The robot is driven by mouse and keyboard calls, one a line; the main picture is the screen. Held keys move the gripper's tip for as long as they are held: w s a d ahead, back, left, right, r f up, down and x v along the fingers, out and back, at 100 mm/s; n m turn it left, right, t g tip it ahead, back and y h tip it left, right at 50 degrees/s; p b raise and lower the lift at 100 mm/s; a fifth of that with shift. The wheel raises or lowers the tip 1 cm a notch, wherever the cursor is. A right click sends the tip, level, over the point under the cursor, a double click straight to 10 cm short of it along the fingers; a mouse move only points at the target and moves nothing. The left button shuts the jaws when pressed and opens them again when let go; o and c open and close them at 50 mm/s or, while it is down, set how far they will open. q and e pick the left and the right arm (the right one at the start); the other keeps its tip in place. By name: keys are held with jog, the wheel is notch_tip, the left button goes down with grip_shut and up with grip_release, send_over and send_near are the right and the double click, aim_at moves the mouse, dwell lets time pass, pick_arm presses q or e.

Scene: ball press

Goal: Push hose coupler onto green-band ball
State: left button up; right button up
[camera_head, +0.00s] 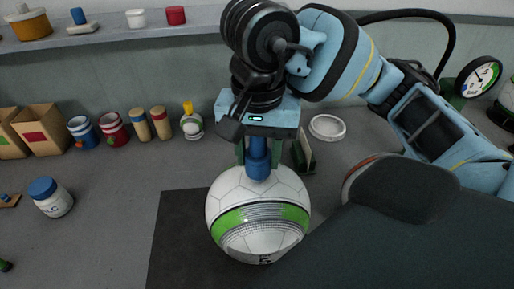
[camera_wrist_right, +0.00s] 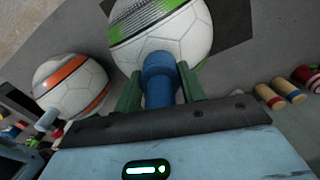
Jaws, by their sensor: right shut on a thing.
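The green-band ball (camera_head: 258,238) is white with a green stripe and rests on a dark mat (camera_head: 175,240); it also shows at the top of the right wrist view (camera_wrist_right: 150,40). My right gripper (camera_head: 257,150) is above the ball, pointing down. Its green fingers (camera_wrist_right: 158,90) are shut on the blue hose coupler (camera_head: 258,165), which stands upright between them. The coupler's lower end meets the ball's upper part in the picture; I cannot tell whether it is seated. In the right wrist view the coupler (camera_wrist_right: 158,75) overlaps the ball's edge. My left gripper is not in view.
An orange-band ball (camera_wrist_right: 72,86) lies beside the green-band ball, mostly hidden behind my arm in the head view. Cans and wooden cylinders (camera_head: 160,122) line the back. A white jar (camera_head: 52,200) with a blue lid stands at left.

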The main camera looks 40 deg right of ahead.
jog(key=o, duration=1.1)
jog(key=shift+c, duration=0.2)
notch_tip(320, 180, up, 7)
jog(key=shift+f+p, duration=0.1)
jog(key=shift+p, duration=0.6)
jog(key=shift+r, duration=0.5)
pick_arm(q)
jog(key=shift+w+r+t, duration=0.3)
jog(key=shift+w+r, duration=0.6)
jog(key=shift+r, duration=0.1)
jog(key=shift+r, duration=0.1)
